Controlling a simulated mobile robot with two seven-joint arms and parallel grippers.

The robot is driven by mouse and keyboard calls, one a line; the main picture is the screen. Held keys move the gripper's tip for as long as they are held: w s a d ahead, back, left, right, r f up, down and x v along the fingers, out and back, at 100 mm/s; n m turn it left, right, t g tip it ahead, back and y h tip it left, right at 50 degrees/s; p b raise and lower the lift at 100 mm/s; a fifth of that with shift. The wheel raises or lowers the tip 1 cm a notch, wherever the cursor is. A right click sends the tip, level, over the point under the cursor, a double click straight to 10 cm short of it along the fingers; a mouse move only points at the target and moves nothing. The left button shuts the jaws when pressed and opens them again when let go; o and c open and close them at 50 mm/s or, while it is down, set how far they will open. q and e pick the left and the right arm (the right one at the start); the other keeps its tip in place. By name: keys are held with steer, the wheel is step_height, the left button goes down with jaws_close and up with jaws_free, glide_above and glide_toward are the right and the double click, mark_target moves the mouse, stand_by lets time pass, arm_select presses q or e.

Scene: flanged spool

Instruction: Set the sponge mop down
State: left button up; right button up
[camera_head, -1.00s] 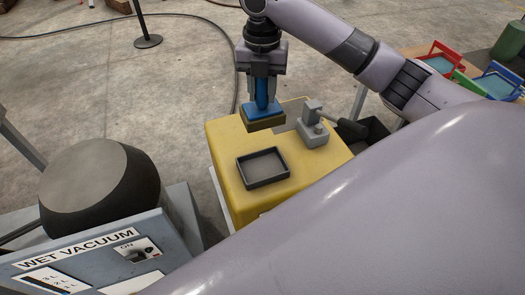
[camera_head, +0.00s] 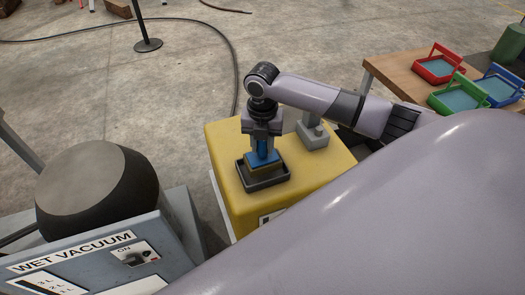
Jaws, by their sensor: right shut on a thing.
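The sponge mop (camera_head: 262,160) has a blue handle and block with a yellowish sponge under it. It is upright at the dark shallow tray (camera_head: 265,184) on top of the yellow box (camera_head: 310,180). The sponge appears to be inside the tray's rim; whether it touches the tray floor I cannot tell. My right gripper (camera_head: 262,143) points down and is shut on the blue handle from above. My left gripper is not in view.
A grey fixture (camera_head: 313,134) stands on the yellow box behind my right gripper. The wet vacuum (camera_head: 100,250) with its dark drum is at left. A wooden table (camera_head: 398,67) at right holds red, green and blue trays (camera_head: 457,95).

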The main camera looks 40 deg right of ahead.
mark_target(262, 152)
steer(key=shift+f, duration=1.55)
steer(key=o, duration=1)
steer(key=shift+f, duration=0.15)
